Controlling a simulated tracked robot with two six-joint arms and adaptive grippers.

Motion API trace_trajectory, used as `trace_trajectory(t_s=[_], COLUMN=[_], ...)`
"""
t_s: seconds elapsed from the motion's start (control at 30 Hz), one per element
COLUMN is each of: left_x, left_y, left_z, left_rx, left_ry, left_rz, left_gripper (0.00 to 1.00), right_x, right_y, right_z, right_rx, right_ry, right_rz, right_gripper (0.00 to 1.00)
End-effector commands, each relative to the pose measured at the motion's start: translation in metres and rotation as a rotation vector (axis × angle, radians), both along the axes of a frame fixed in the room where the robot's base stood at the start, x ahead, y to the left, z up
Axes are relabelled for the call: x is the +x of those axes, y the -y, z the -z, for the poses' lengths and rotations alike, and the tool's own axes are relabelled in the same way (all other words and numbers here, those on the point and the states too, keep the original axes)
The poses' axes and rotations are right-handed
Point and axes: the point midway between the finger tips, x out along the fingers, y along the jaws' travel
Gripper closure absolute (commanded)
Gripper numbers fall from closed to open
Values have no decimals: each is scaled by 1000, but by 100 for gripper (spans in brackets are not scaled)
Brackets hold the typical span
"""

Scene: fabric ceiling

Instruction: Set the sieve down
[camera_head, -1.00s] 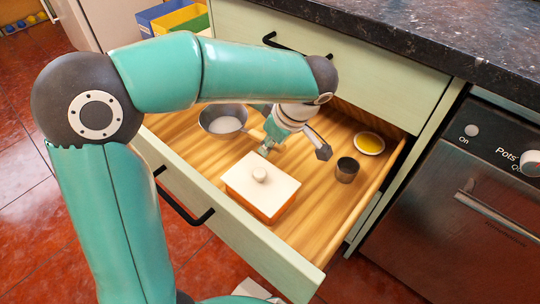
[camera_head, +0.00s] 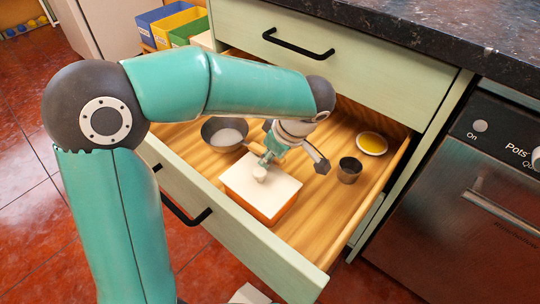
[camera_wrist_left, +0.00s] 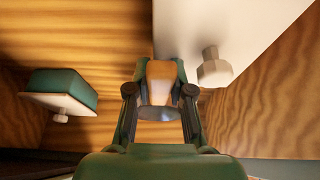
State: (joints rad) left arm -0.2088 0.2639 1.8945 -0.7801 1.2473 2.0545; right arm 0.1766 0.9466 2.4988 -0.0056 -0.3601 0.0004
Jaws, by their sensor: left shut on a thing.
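The sieve (camera_head: 225,138) is a round grey metal bowl with a pale inside, in the left part of the open drawer in the head view. Its handle points right toward my left gripper (camera_head: 265,158). In the wrist view my left gripper (camera_wrist_left: 160,92) is shut on a wood-coloured handle, with a grey round part (camera_wrist_left: 158,112) showing below it. The gripper is just behind the knob of a white-lidded orange box (camera_head: 248,185). I cannot tell whether the sieve touches the drawer floor. My right gripper is not in view.
The drawer (camera_head: 318,215) also holds a dark metal cup (camera_head: 349,169) and a small dish with yellow content (camera_head: 372,143) on the right. The wrist view shows a green box with a white lid (camera_wrist_left: 62,88). Bare drawer floor shows right of the orange box.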

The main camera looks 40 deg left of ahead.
Motion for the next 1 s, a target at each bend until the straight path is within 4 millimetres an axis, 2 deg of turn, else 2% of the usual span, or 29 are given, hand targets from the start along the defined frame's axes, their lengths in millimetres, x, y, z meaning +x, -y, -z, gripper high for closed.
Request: trace_trajectory(t_s=[0.1, 0.13, 0.17, 0.47, 0.67, 0.77, 1.0], left_x=[0, 0, 0, 0, 0, 0, -1], left_y=[0, 0, 0, 0, 0, 2, 22], left_z=[0, 0, 0, -1, -11, -22, -71], left_rx=[1, 0, 0, 0, 0, 0, -1], left_ry=[1, 0, 0, 0, -1, 2, 3], left_rz=[0, 0, 0, -1, -1, 1, 1], left_gripper=[100, 74, 69, 68, 68, 68, 68], right_x=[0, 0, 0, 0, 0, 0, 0], right_y=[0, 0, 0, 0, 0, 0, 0], right_z=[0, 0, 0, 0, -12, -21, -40], right_rx=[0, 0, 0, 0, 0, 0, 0], right_ry=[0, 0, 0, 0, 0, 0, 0], right_rz=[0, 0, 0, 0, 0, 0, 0], right_gripper=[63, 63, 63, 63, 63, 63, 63])
